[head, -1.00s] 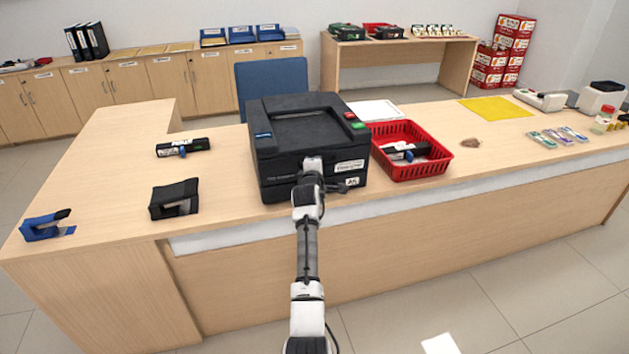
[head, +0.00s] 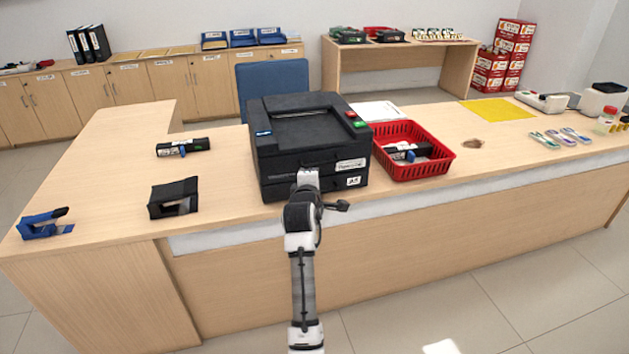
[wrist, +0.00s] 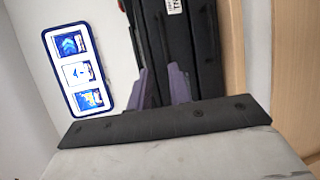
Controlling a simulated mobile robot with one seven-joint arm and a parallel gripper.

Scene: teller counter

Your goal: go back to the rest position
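My gripper (wrist: 163,88) shows in the wrist view as two grey-purple fingers standing apart with a gap between them. Nothing shows between them. Behind them is the dark side of the black machine (wrist: 185,45), with a white label. In the head view my arm reaches up to the front of the black machine (head: 312,160), which stands on the counter. My fingertips are hidden there behind my own arm, and I cannot tell whether they touch the machine.
A red basket (head: 440,165) with a dark device in it stands right of the machine. A black device (head: 174,198), another dark device (head: 183,147) and a blue one (head: 45,224) lie left on the counter (head: 105,190). The floor in front is clear.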

